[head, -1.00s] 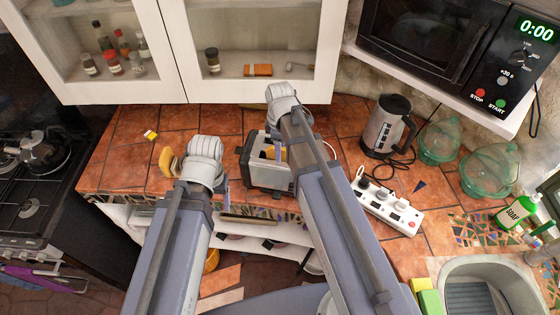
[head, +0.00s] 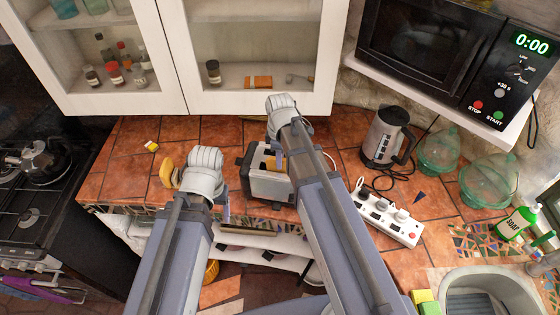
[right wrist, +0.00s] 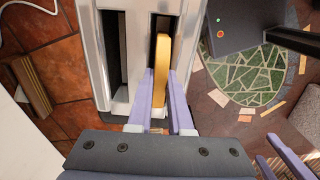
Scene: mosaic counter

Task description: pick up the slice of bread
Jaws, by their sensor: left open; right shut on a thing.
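A golden slice of bread (right wrist: 161,60) stands on edge in one slot of the silver toaster (right wrist: 122,95). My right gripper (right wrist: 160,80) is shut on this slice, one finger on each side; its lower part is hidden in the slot. In the head view the toaster (head: 270,185) stands on the tiled counter, partly behind my right arm, and my right gripper (head: 284,150) is over it. My left gripper (head: 205,185) is open left of the toaster, its fingers mostly hidden by its wrist. A tan bread-like piece (head: 168,172) shows just left of that wrist; I cannot tell what supports it.
A kettle (head: 385,138) and a white power strip (head: 388,218) with cables are right of the toaster. A microwave (head: 430,45) and glass cabinets (head: 264,98) hang above the back. A stove (head: 30,210) is left, a sink (head: 440,280) right. Tiles left of the toaster are mostly clear.

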